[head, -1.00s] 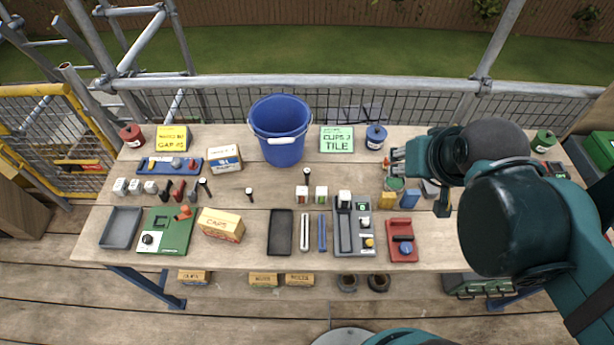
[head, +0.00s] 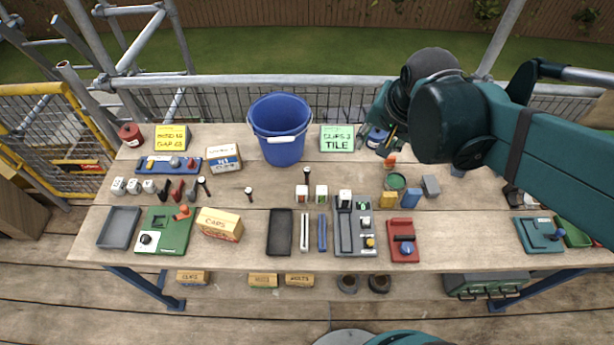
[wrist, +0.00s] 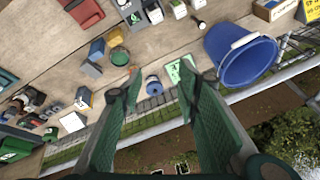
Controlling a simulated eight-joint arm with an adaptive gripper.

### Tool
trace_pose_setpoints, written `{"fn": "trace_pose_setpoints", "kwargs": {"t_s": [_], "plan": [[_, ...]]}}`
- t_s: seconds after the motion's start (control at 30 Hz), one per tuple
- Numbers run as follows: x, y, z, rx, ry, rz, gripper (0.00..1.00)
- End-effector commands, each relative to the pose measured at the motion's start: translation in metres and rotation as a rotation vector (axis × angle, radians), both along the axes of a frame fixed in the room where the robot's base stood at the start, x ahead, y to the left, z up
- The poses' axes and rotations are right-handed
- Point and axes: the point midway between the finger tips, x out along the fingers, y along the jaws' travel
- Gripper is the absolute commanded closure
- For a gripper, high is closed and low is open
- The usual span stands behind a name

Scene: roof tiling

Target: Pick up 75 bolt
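Several dark-headed bolts stand on the bench in the head view: one (head: 307,173) in front of the blue bucket, a short one (head: 248,191) left of centre, and one (head: 203,184) further left. No length marking is readable, so I cannot tell which is the 75 bolt. The bolt by the bucket seems to show in the wrist view (wrist: 199,24), near the top. My gripper (head: 385,147) is over the back right of the bench, near the blue spool, right of all these bolts. In the wrist view my gripper (wrist: 158,72) has its two green fingers apart with nothing held between them.
The blue bucket (head: 281,138) stands at the back centre, beside the green clips-and-tile sign (head: 337,138). A green-topped tin (head: 396,181), blue and yellow blocks and a red tray (head: 403,240) lie right of centre. A guard rail (head: 230,82) runs behind the bench.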

Motion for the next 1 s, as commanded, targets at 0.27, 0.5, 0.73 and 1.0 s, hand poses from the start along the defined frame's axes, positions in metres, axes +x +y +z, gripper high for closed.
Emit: {"fn": "trace_pose_setpoints", "kwargs": {"t_s": [0.27, 0.5, 0.73, 1.0], "plan": [[0.03, 0.022, -0.022, 0.058, 0.069, -0.128, 0.67], [0.052, 0.042, -0.045, 0.097, 0.129, -0.243, 0.67], [0.073, 0.063, -0.069, 0.127, 0.183, -0.356, 0.67], [0.095, 0.088, -0.103, 0.152, 0.245, -0.493, 0.67]]}}
